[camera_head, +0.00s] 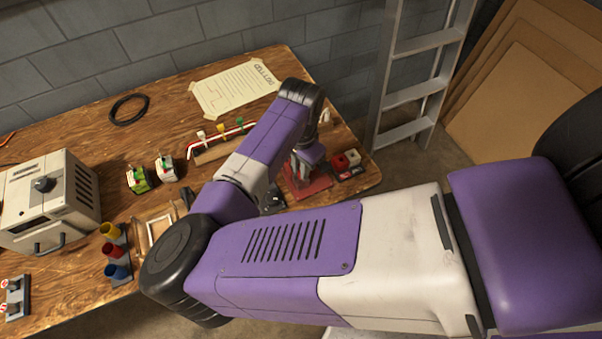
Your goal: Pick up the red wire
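A thin red wire (189,149) shows at the left end of a wooden strip on the workbench, running right along it under white, yellow and green tags. Its right end passes behind my arm, and I cannot tell how it is fixed. My gripper (299,172) points down at the right part of the bench, over a red plate (312,186). It is right of the strip and apart from the visible wire. The fingers are small and partly hidden by my arm, so I cannot tell whether they are open or hold anything.
The wooden bench (70,150) carries a grey power unit (50,200), red, yellow and blue cups (112,251), two small connector blocks (152,174), a black cable ring (128,109) and a paper sheet (235,88). Red and white buttons (341,163) sit near the right edge. A ladder (412,92) stands beyond.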

